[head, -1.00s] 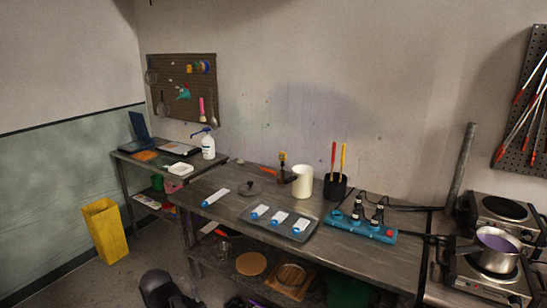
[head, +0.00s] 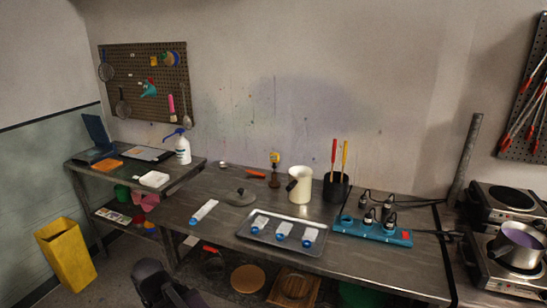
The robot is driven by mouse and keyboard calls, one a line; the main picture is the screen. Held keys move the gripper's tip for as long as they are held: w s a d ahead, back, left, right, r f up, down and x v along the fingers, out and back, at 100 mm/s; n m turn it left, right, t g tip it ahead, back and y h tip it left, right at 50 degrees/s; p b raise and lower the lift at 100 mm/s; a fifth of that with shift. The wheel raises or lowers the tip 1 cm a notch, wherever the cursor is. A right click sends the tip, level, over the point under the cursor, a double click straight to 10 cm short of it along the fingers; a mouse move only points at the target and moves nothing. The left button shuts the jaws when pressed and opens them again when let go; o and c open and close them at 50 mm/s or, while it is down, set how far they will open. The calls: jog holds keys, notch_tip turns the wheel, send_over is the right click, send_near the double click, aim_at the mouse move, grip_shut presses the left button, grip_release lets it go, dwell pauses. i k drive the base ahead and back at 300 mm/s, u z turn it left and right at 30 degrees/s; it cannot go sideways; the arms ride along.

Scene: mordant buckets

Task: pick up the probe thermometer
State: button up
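A small upright thing with a yellow head (head: 275,157) stands in a brown base (head: 275,180) near the back of the metal table (head: 190,236). It may be the probe thermometer, but it is too small to be sure. A white pitcher (head: 300,184) with a dark handle stands just to its right. A black cup (head: 336,188) farther right holds a red-handled and a yellow-handled tool. A dark part of my arm shows at the bottom left; no gripper fingers can be made out.
A grey tray (head: 246,236) with several white, blue-ended pieces lies at the table's front. A teal power strip (head: 372,232) with plugs and cables is on the right. Hot plates and a pot (head: 520,243) stand far right; a yellow bin (head: 66,252) stands on the left floor.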

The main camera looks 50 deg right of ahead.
aim_at(274, 156)
jog(key=z, duration=0.45)
jog(key=i, duration=0.65)
jog(key=z, duration=0.85)
jog(key=i, duration=0.6)
jog(key=z, duration=0.35)
